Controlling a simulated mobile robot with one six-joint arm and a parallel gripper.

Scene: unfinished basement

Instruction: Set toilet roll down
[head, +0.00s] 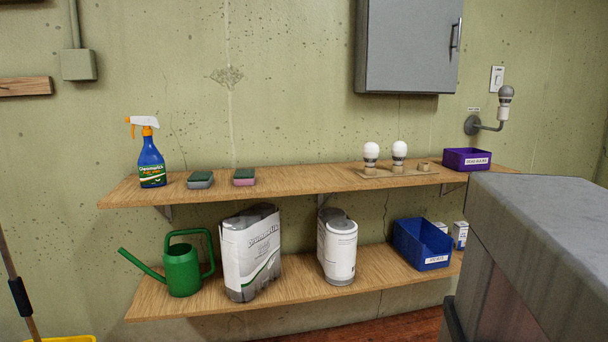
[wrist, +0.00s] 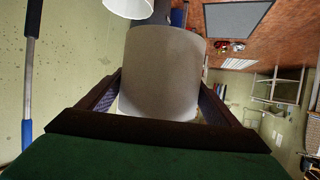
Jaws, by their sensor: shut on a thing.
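In the wrist view, my gripper (wrist: 161,85) is shut on a pale grey cylinder, the toilet roll (wrist: 163,65). One dark finger lies on each side of its lower part. The roll's far end and what lies directly beyond it are partly hidden. A white rounded thing (wrist: 128,7) shows at the top edge, close to the roll; I cannot tell what it is. Neither my gripper nor the held roll shows in the head view.
An upper shelf (head: 300,182) holds a spray bottle (head: 151,160), two sponges, bulbs and a purple bin (head: 466,159). The lower shelf (head: 205,300) holds a green watering can (head: 182,270), white packs (head: 250,255) and a blue bin (head: 423,245). A grey block (head: 545,250) fills the right foreground.

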